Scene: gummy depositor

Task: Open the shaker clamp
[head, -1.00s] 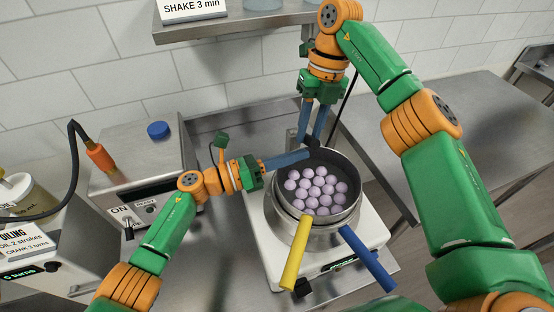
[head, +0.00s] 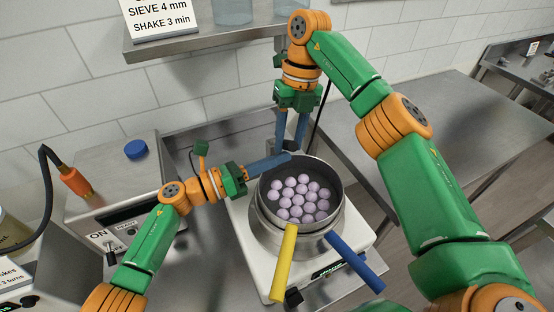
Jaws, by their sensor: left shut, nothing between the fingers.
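The shaker has a white base (head: 362,238) and carries a round steel sieve pan (head: 337,208) of pale purple balls (head: 299,195). A yellow handle (head: 284,262) and a blue handle (head: 355,262) stick out at its front. A small dark part (head: 292,146), possibly the clamp, shows at the pan's back rim. My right gripper (head: 291,138) points down there, its blue fingers apart on either side of the dark part; whether they grip it is unclear. My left gripper (head: 285,158) is shut and empty, its fingertips at the pan's back left rim, close to the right fingers.
A steel control box (head: 120,190) with a blue knob (head: 136,149) and ON/OFF switch stands at left. A shelf (head: 180,46) with a sign (head: 160,18) hangs above. A steel table (head: 420,125) at right is clear. My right arm crosses the right side.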

